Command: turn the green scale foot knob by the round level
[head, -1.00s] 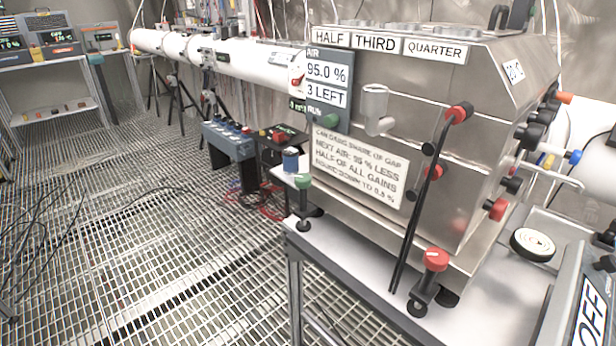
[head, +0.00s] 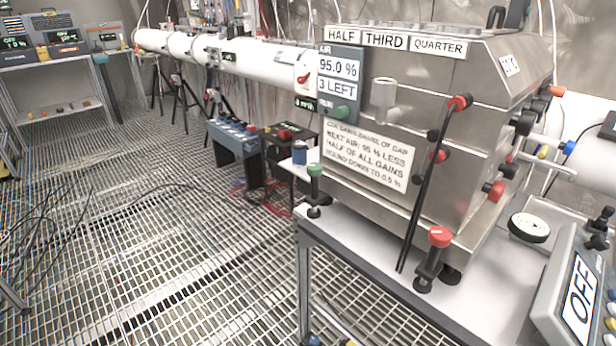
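A green knob (head: 315,170) tops a small black foot at the left front corner of the white-topped bench, beside the steel box. A similar foot with a red knob (head: 440,236) stands at the box's nearer front corner. A round white disc with a black rim (head: 529,227), which looks like the round level, lies on the bench right of the box, well apart from the green knob. I cannot read its face. My gripper is not in view.
The steel box (head: 450,150) carries black and red side knobs and a leaning black rod (head: 425,195). A grey panel reading OFF (head: 580,290) stands at right. A blue device (head: 234,140) and cables lie behind. The grating floor (head: 170,270) at left is mostly clear.

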